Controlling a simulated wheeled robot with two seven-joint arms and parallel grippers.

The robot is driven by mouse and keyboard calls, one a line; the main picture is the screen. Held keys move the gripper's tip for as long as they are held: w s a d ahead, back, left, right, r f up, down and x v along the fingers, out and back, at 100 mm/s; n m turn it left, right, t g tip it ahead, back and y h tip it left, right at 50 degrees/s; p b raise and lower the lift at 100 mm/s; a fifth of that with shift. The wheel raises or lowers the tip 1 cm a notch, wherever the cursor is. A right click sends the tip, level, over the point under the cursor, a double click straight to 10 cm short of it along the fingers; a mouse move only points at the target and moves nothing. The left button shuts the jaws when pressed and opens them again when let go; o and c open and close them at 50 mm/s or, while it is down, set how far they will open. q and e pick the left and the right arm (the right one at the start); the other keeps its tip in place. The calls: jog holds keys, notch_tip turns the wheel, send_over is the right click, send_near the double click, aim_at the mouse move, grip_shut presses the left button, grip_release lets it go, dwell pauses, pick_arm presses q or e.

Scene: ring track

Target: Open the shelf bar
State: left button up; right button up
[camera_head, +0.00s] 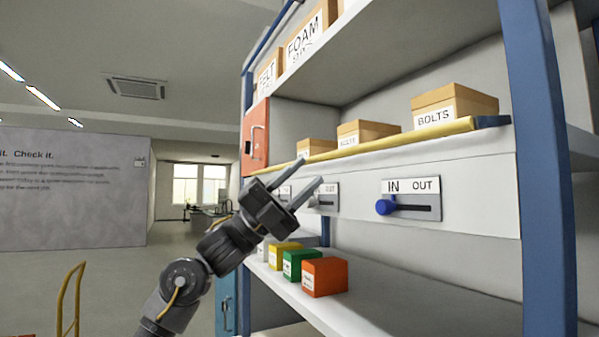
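The yellow shelf bar (400,139) runs along the front edge of the middle shelf, in front of the boxes, with a dark blue piece at its right end. It lies across the shelf front. My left gripper (311,170) is open and empty, its two fingers apart and pointing up and right. Its upper fingertip overlaps the bar's lower edge in the picture; I cannot tell whether they touch. A slide plate marked IN and OUT (425,186) has its blue knob (383,207) at the IN end. A second plate (330,188) is partly hidden by the gripper. My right gripper is not in view.
Blue posts (541,170) frame the shelf. Cardboard boxes (455,106) stand behind the bar. Orange (325,277), green and yellow blocks sit on the lower shelf. A yellow handle rail (72,300) stands at lower left. The floor to the left is mostly clear.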

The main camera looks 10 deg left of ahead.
pick_arm(q)
jog(key=w+f+b, duration=0.1)
jog(key=w+f, duration=0.3)
jog(key=f, duration=0.4)
jog(key=shift+w+d+b, duration=0.15)
jog(key=shift+b, duration=0.2)
dwell(0.8)
